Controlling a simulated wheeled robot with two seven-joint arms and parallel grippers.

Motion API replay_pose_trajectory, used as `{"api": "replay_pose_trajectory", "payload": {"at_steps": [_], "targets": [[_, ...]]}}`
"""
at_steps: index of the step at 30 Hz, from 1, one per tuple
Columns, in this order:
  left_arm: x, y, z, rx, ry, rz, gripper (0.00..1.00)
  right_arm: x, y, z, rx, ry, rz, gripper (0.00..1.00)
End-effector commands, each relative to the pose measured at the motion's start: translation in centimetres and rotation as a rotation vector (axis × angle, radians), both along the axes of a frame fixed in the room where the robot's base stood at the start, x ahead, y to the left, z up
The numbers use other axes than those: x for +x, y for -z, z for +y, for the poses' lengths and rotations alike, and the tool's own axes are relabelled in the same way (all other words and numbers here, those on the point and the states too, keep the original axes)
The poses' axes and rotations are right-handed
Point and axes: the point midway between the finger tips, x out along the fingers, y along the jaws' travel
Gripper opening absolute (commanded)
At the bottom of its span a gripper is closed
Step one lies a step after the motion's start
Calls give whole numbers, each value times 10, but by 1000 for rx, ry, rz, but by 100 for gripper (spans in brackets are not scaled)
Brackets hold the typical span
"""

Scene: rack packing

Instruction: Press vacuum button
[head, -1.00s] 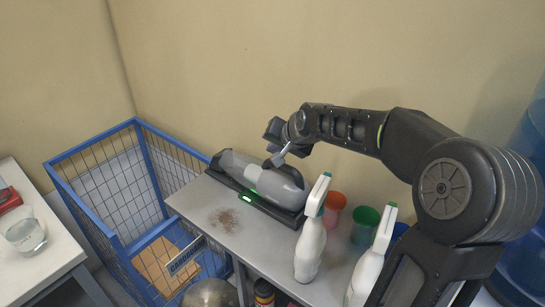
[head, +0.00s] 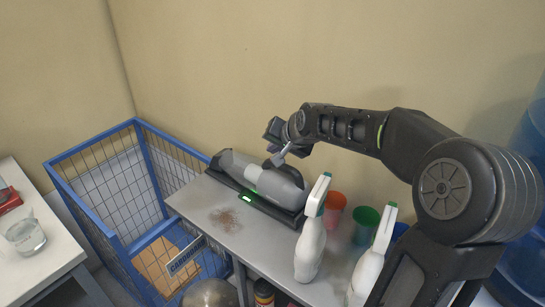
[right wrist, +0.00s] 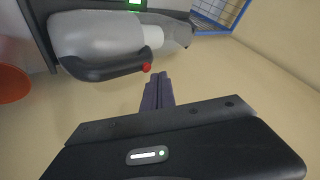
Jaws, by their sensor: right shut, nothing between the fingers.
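A grey handheld vacuum (head: 280,185) lies on a black dock at the back of the grey table in the head view. The dock shows a lit green light (head: 246,198). In the right wrist view the vacuum (right wrist: 95,35) has a dark handle with a red button (right wrist: 147,67) at its end. My right gripper (head: 277,160) is over the vacuum. In the right wrist view its fingers (right wrist: 159,78) are together and empty, with the tips close to the red button; I cannot tell if they touch it. My left gripper is out of view.
Two white spray bottles (head: 311,240), a red cup (head: 335,203) and a green cup (head: 365,222) stand right of the vacuum. A brown spill (head: 224,219) lies on the table (head: 205,201). A blue wire cage (head: 92,148) stands to the left.

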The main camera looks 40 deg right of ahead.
Motion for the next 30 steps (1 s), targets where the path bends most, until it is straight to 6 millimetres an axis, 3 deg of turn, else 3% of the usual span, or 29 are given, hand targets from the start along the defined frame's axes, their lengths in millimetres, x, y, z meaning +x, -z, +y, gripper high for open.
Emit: {"api": "replay_pose_trajectory", "payload": {"at_steps": [7,30], "targets": [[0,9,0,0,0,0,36,0,9,0,0,0,0,0],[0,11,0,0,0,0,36,0,11,0,0,0,0,0]]}}
